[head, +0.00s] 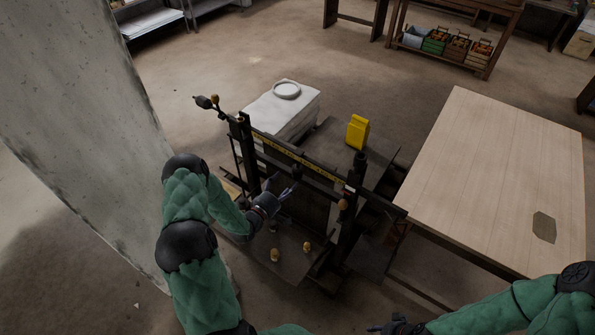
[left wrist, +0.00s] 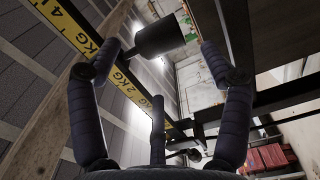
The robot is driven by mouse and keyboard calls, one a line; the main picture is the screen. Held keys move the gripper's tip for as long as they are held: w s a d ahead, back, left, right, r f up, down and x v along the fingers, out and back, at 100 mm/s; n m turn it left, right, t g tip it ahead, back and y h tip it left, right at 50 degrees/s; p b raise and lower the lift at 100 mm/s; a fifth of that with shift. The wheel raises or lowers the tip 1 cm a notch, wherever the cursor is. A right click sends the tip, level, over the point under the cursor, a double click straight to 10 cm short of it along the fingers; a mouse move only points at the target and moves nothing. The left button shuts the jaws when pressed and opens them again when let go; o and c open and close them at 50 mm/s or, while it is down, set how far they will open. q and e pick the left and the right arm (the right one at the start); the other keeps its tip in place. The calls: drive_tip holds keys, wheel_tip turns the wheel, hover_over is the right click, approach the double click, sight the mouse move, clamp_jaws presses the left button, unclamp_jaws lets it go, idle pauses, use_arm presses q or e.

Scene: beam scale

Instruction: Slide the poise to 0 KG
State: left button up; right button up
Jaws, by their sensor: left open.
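The beam scale's yellow graduated beam (head: 290,155) runs across its dark frame and also shows in the left wrist view (left wrist: 82,40), with 4 KG and 2 KG marks. The poise, a dark cylinder (left wrist: 160,37), is between the spread fingertips in the left wrist view. In the head view the poise (head: 297,172) is small and dark, near the beam's middle. My left gripper (head: 285,183) is open in front of the beam; its fingertips in the left wrist view (left wrist: 158,50) appear apart from the poise. My right gripper (head: 398,326) is low in the head view, away from the scale; its jaws are unclear.
A yellow canister (head: 357,132) stands on the scale's dark platform. A white block with a round dish (head: 287,90) is behind. Small brass-coloured weights (head: 307,246) lie on the lower plate. A wooden table (head: 490,180) is at right, a grey pillar (head: 75,120) at left.

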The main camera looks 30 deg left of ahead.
sight(294, 175)
use_arm(q)
drive_tip(key=w, duration=0.8)
drive_tip(key=shift+d, duration=0.35)
